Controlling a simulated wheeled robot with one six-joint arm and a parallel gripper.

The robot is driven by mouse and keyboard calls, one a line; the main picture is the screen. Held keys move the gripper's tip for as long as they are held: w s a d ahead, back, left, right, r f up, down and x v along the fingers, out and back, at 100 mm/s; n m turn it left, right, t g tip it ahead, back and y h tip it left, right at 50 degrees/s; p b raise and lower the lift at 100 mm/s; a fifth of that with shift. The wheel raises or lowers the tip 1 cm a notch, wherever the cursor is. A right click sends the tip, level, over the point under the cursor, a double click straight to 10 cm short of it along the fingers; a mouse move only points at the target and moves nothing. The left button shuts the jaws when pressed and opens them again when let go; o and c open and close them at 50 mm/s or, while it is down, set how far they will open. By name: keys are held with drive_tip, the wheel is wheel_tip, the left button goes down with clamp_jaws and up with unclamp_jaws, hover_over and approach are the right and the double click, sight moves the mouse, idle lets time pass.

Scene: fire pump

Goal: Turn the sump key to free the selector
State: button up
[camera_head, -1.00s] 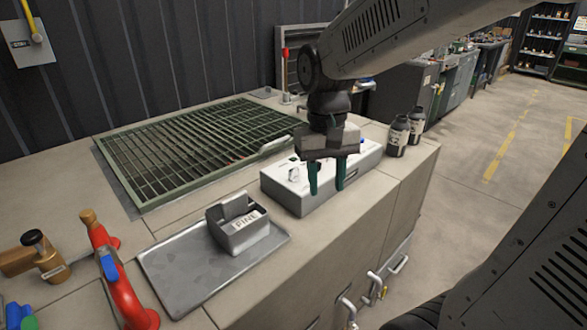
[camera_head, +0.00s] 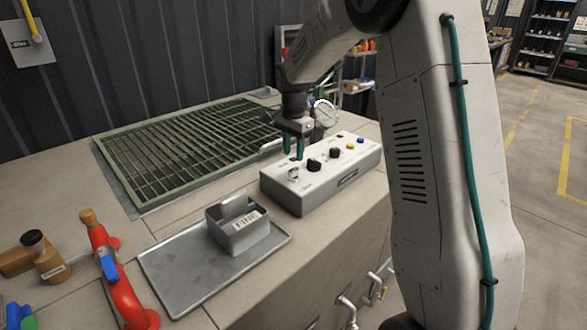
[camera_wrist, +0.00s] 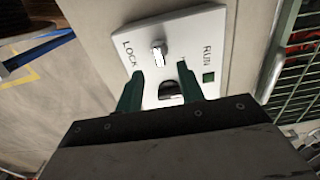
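A white control box (camera_head: 325,178) sits on the counter, with a small silver key (camera_head: 293,174) standing up near its left end. In the wrist view the key (camera_wrist: 158,53) lies between the words LOCK and RUN on the panel (camera_wrist: 190,35). My gripper (camera_head: 294,148) points down above the left part of the box. In the wrist view my gripper (camera_wrist: 160,70) is open, its two green fingers apart with nothing between them; the key shows just beyond the fingertips. Two black knobs (camera_head: 314,165) follow to the right; which is the selector I cannot tell.
A grey tray (camera_head: 170,265) with an open grey box labelled FINE (camera_head: 240,240) lies in front. A green grating (camera_head: 180,155) is behind. A gauge (camera_head: 325,113) is behind the control box.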

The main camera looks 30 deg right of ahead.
sight(293, 169)
wheel_tip(293, 169, down, 7)
drive_tip(key=shift+r, duration=0.2)
clamp_jaws()
